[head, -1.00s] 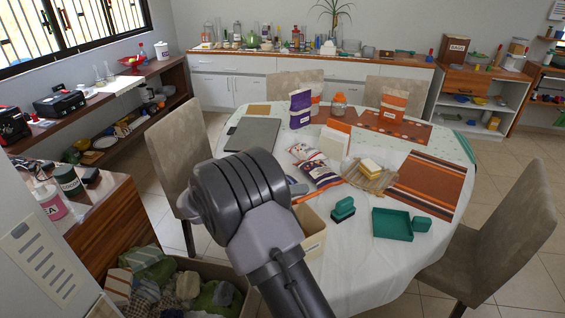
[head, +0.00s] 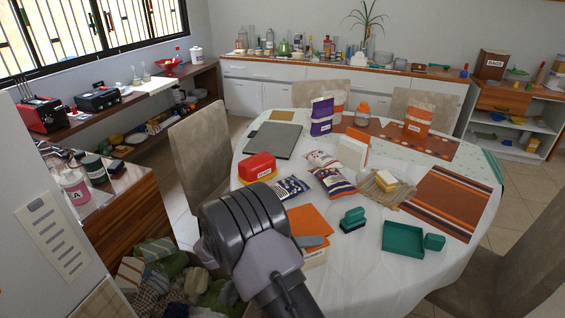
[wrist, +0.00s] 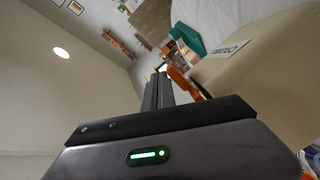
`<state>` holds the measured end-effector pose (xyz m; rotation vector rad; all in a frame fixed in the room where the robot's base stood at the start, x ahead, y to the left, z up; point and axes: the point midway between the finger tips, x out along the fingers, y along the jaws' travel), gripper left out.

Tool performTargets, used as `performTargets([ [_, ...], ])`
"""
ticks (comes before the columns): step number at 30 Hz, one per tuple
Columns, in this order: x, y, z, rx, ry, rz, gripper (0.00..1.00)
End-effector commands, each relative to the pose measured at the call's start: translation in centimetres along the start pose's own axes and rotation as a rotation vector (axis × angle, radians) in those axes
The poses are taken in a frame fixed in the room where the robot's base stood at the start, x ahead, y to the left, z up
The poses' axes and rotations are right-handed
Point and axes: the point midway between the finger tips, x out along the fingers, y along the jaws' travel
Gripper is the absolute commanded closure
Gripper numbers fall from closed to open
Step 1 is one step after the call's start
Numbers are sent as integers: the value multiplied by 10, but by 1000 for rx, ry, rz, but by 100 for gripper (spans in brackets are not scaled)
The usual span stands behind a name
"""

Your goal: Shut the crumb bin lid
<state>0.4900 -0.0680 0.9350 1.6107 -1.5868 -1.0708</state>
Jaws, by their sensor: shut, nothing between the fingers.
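I cannot tell whether the lid lies flat or is still tilted. My gripper (wrist: 161,72) is shut and empty, close to that edge; contact is unclear. Its fingertips are hidden in the head view.
A green stamp-like block (head: 353,219) and a green tray (head: 403,239) stand right of the bin. Snack bags (head: 332,181) and a red box (head: 258,168) lie behind it. A chair (head: 201,152) is at the left. The front tablecloth is clear.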

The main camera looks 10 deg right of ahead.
Motion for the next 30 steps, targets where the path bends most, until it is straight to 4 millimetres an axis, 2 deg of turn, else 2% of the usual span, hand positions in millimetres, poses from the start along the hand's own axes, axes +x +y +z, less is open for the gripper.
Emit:
performTargets([
  [4, -1, -6, 4, 0, 0, 0, 100],
  [11, -1, -4, 3, 0, 0, 0, 100],
  [14, -2, 10, -4, 1, -1, 0, 100],
  [17, -4, 39, -19, 2, -3, 0, 100],
  [24, -70, 49, -8, 1, 1, 0, 100],
  [27, -88, 51, -5, 1, -1, 0, 100],
  [30, -98, 52, -3, 1, -2, 1, 100],
])
